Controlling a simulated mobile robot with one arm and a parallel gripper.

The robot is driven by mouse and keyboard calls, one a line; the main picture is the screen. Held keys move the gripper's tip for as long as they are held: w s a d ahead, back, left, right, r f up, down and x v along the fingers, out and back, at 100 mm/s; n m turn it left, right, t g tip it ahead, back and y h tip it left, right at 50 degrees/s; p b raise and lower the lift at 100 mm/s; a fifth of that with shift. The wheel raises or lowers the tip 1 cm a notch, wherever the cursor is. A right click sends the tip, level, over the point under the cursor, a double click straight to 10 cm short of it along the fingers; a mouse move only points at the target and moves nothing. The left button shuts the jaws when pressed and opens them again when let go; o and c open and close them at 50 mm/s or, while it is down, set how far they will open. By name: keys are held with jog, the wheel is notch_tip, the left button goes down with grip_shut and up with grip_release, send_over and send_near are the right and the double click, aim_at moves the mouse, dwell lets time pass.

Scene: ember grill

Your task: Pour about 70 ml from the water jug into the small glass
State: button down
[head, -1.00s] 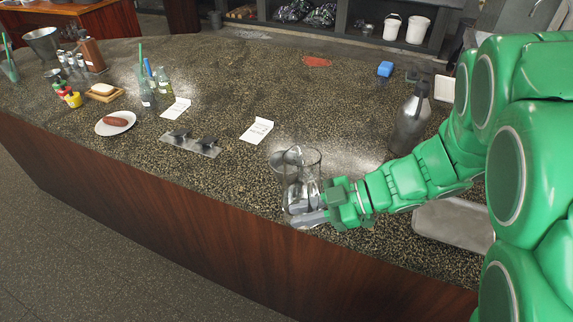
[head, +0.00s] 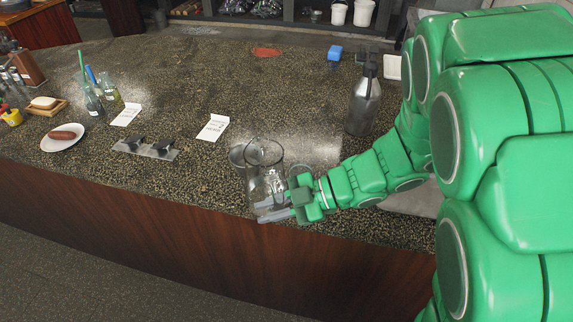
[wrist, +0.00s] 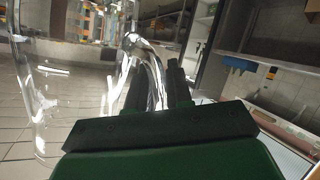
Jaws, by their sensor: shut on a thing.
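The water jug (head: 268,182) is a clear glass vessel near the counter's front edge in the head view. My gripper (head: 274,211) is at its lower right side. In the wrist view the jug (wrist: 60,85) fills the left side, and my gripper (wrist: 155,88) is shut on its curved clear handle (wrist: 148,62). The jug looks about upright; its water level cannot be made out. A second clear rim, likely the small glass (head: 237,157), shows just behind and left of the jug, partly hidden by it. Whether the two touch cannot be told.
A dark metal bottle (head: 363,103) stands behind my forearm. A tray lies partly hidden under my arm. Left of the jug are a white card (head: 212,128), a metal plate with two dark blocks (head: 146,149) and a sausage plate (head: 63,138). The counter's middle is clear.

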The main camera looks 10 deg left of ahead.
aim_at(267, 179)
notch_tip(267, 179, up, 10)
jog(key=s+d, duration=0.4)
jog(key=d, duration=1.1)
notch_tip(267, 179, down, 11)
jog(key=shift+a, duration=0.15)
dwell(1.2)
dwell(0.4)
jog(key=shift+a+r, duration=0.1)
jog(key=shift+r, duration=0.3)
jog(key=shift+r+m, duration=0.1)
jog(key=shift+m, duration=0.2)
